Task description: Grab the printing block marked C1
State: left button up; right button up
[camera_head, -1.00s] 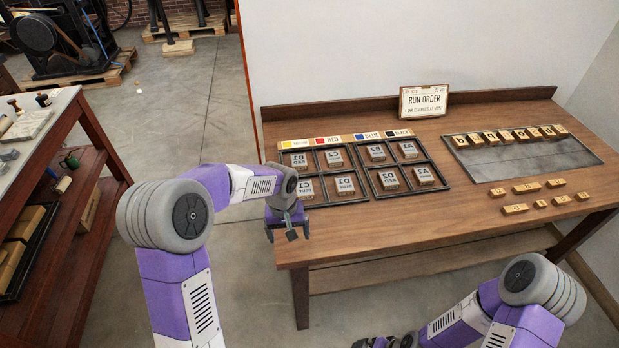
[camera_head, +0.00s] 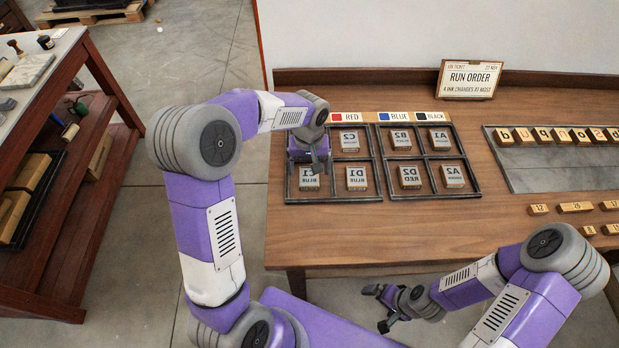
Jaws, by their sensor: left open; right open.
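The printing block marked C1 (camera_head: 309,183) lies in the front left compartment of the left dark frame (camera_head: 333,202), its lettering mirrored. My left gripper (camera_head: 319,168) is open and hangs just over the back edge of that block, hiding part of it. I cannot tell whether it touches the block. The compartment behind C1 is covered by my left gripper and wrist. My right gripper (camera_head: 379,308) is open and empty, low in front of the table's front edge.
Block D1 (camera_head: 356,179) sits right of C1, and C2 (camera_head: 349,143) sits behind D1. The right dark frame (camera_head: 432,195) holds several more blocks. A run order sign (camera_head: 469,78) stands at the back. The wooden table (camera_head: 400,230) is clear in front of the frames.

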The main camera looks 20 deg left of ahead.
aim_at(309, 176)
pick_arm(q)
notch_tip(309, 176, down, 4)
jog(key=shift+r+b, duration=0.2)
jog(key=shift+b, duration=0.35)
jog(key=shift+r, duration=0.1)
jog(key=c, duration=1.2)
